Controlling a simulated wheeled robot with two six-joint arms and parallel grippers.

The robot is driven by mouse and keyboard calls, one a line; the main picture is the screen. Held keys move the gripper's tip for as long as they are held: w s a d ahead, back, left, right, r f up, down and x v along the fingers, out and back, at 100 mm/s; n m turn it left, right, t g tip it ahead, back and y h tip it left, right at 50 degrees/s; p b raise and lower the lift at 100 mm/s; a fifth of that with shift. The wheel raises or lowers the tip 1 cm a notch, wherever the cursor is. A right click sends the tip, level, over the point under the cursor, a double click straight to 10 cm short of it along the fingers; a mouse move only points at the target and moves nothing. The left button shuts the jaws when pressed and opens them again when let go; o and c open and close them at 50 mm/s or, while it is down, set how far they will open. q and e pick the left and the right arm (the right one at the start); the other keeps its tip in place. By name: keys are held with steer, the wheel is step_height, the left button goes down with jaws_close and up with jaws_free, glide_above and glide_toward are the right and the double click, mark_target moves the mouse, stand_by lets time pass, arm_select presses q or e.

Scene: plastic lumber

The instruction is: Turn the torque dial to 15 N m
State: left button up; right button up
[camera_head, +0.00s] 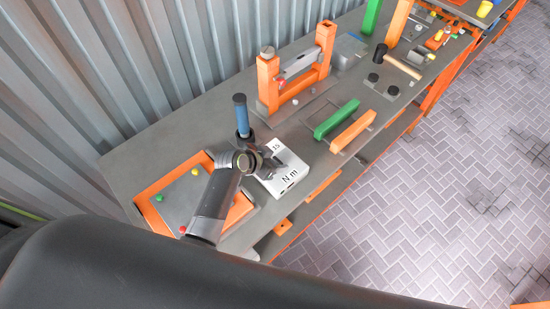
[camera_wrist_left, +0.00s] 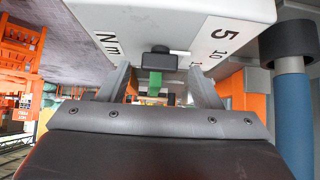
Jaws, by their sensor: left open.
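The white torque box (camera_head: 291,177), marked "N m" and "15", stands on the grey workbench. In the left wrist view the white box (camera_wrist_left: 160,22) fills the top, with "N m", "5" and "10" readable and another number partly hidden. The dark dial knob (camera_wrist_left: 157,60) sticks out from it. My left gripper (camera_head: 270,160) is at the box. Its two fingers (camera_wrist_left: 163,82) are open, one on each side of the knob, with gaps visible. The dial's pointer and its setting cannot be made out. My right gripper is not in view.
A blue-handled tool (camera_head: 241,118) stands upright close beside my left gripper. An orange-edged tray (camera_head: 158,187) lies left of it. An orange frame (camera_head: 268,85), green bar (camera_head: 336,118) and orange bar (camera_head: 353,131) lie beyond. A mallet (camera_head: 400,64) is farther off.

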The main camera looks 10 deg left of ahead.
arm_select(q)
steer(key=shift+w+d+f, duration=0.15)
steer(key=shift+d+f, duration=0.05)
steer(key=shift+f, duration=0.1)
steer(key=c, duration=1)
